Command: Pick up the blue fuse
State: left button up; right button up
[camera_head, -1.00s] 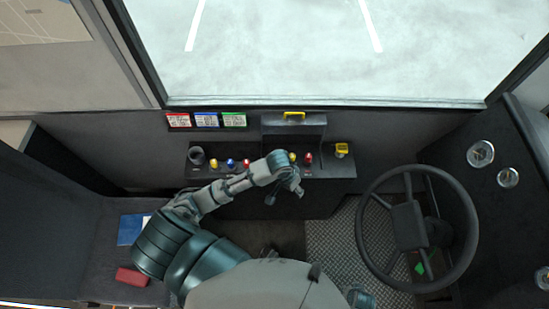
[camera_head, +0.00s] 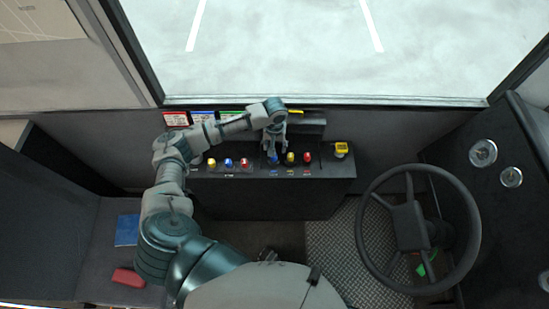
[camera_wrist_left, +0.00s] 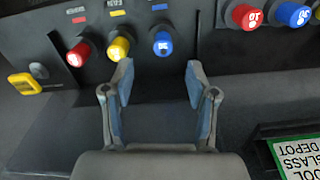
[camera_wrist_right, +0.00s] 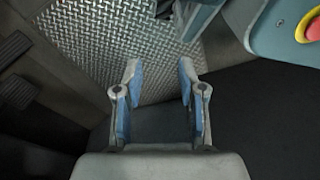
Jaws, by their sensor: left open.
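Blue fuses stand in two groups on the dark panel. One blue fuse (camera_head: 274,160) is at the left end of the right-hand group, beside a yellow fuse (camera_head: 291,158) and a red fuse (camera_head: 307,157). In the left wrist view this blue fuse (camera_wrist_left: 162,43) lies just beyond the gap between the fingers. Another blue fuse (camera_head: 229,162) is in the left-hand group and shows at the upper right of that view (camera_wrist_left: 292,14). My left gripper (camera_head: 274,147) is open and empty above the right-hand group. My right gripper (camera_wrist_right: 157,68) is open and empty over the floor.
A yellow fuse (camera_head: 212,162) and a red fuse (camera_head: 245,162) flank the left-hand blue one. The steering wheel (camera_head: 363,235) is at the right. The patterned metal floor (camera_head: 330,240) looks clear.

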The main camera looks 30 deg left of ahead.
aim_at(274, 158)
pick_arm(q)
notch_tip(274, 158, down, 2)
jog(key=shift+d+f, duration=0.1)
jog(key=f, duration=0.2)
jog(key=f+b, duration=0.1)
jog(key=a+f, duration=0.1)
jog(key=f, duration=0.1)
jog(key=shift+w+f+b, duration=0.1)
jog(key=shift+f+b, duration=0.2)
jog(key=shift+f, duration=0.05)
jog(key=shift+d, duration=0.15)
pick_arm(e)
jog(key=w+r, duration=0.1)
jog(key=r, duration=0.1)
jog(key=w+r, duration=0.1)
jog(key=r, duration=0.1)
jog(key=shift+w+a, duration=0.25)
jog(key=shift+w, duration=0.05)
pick_arm(q)
jog(key=shift+r, duration=0.1)
jog(key=shift+c, duration=1)
jog(key=c, duration=0.8)
pick_arm(e)
jog(key=shift+f, duration=0.1)
